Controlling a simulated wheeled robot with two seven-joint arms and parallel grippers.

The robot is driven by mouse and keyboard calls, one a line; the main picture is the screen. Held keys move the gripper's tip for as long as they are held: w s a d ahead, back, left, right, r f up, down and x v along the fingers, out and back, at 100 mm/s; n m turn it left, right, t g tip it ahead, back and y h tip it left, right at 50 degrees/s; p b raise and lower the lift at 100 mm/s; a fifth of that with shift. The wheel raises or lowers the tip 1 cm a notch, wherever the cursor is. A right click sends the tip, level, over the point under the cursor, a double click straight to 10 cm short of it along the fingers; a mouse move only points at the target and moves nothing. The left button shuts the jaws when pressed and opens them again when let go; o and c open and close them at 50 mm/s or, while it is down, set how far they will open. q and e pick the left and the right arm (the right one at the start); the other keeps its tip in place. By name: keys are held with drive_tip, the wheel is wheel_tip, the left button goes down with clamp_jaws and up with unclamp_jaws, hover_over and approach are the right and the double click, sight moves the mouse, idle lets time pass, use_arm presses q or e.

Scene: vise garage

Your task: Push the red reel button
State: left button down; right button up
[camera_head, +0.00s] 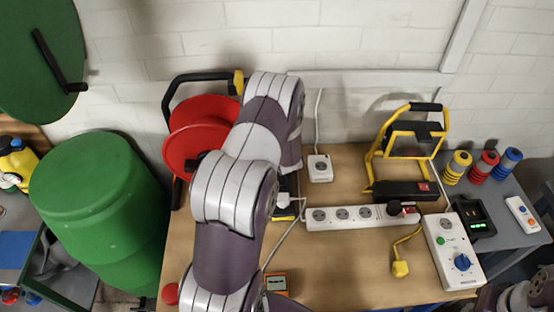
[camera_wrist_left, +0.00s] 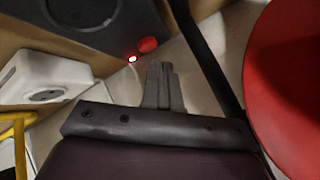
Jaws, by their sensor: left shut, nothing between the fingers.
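The cable reel has a red drum (camera_head: 195,135) in a black frame and stands at the back left of the bench; my left arm covers its right side in the head view. In the left wrist view, the red drum (camera_wrist_left: 292,85) fills the right edge. A red round button (camera_wrist_left: 147,45) sits on a dark panel beside a small lit light (camera_wrist_left: 132,58); the head view does not show this button. My left gripper (camera_wrist_left: 166,68) is shut and empty, its tips just below the button in the picture. Contact cannot be told.
A white power strip (camera_head: 345,216), a white socket (camera_head: 320,168), a yellow work lamp (camera_head: 410,145) and a white switch box (camera_head: 453,250) occupy the bench (camera_head: 345,268). An orange-grey device (camera_head: 276,283) lies near the front. A green barrel (camera_head: 98,195) stands left.

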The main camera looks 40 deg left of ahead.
use_arm(q)
drive_tip(key=shift+f, duration=0.1)
drive_tip(key=shift+f, duration=0.35)
drive_tip(key=shift+f+b, duration=0.4)
drive_tip(key=shift+f, duration=0.05)
idle(0.6)
drive_tip(key=shift+r+p, duration=0.85)
wheel_tip(320, 180, up, 5)
drive_tip(key=p, duration=0.5)
drive_tip(key=shift+r, duration=0.15)
